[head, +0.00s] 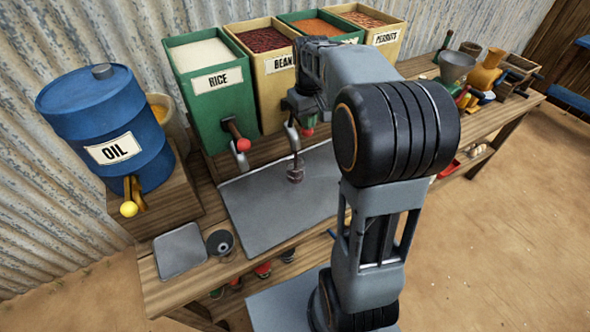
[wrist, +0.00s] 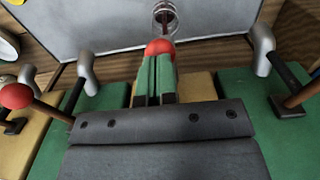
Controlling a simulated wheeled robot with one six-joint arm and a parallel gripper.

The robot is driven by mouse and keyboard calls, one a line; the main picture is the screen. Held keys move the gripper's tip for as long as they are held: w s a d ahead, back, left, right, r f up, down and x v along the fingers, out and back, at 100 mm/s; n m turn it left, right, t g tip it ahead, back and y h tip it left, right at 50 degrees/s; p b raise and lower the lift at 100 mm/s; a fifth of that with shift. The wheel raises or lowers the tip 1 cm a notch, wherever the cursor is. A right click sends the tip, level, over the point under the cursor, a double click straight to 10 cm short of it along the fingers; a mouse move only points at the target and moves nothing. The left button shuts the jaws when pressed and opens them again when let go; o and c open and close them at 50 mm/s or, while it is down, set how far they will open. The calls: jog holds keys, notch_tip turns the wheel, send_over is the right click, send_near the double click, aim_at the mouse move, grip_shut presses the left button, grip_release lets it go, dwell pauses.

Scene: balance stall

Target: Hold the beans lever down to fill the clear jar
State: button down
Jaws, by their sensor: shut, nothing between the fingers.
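The beans bin (head: 258,75) is yellow with a label partly covered by my arm, and holds dark red beans. Its lever's red knob (wrist: 159,47) is at my fingertips in the wrist view, seemingly touching them; in the head view the knob (head: 308,132) shows just below my gripper. My gripper (wrist: 157,72) is shut, with nothing between its green fingers. A brown stream runs from the grey spout (head: 291,131) into the small clear jar (head: 296,175) on the grey metal tray. The jar also shows in the wrist view (wrist: 174,25); its exact level is unclear.
The green rice bin (head: 185,95) with its red-knobbed lever stands left of the beans. Other bins, including peanuts (head: 387,40), stand right. A blue oil drum (head: 75,115) is far left. A small dark cup (head: 221,243) stands at the front; the tray (head: 255,220) is otherwise clear.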

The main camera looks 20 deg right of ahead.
dwell(0.4)
notch_tip(320, 180, up, 6)
jog(key=p, duration=0.5)
jog(key=shift+r, duration=0.1)
jog(key=shift+f, duration=0.2)
jog(key=shift+s+a+r, duration=0.2)
jog(key=shift+s+a, duration=0.1)
jog(key=shift+s, duration=0.05)
jog(key=s+a+t, duration=0.2)
jog(key=s+a, duration=0.2)
jog(key=s, duration=0.4)
jog(key=s+a+f+m+t, duration=0.1)
jog(key=s+a+t, duration=0.1)
jog(key=s+a, duration=0.3)
jog(key=s, duration=0.2)
jog(key=shift+s+f+t, duration=0.3)
jog(key=shift+s+t, duration=0.05)
jog(key=shift+t, duration=0.05)
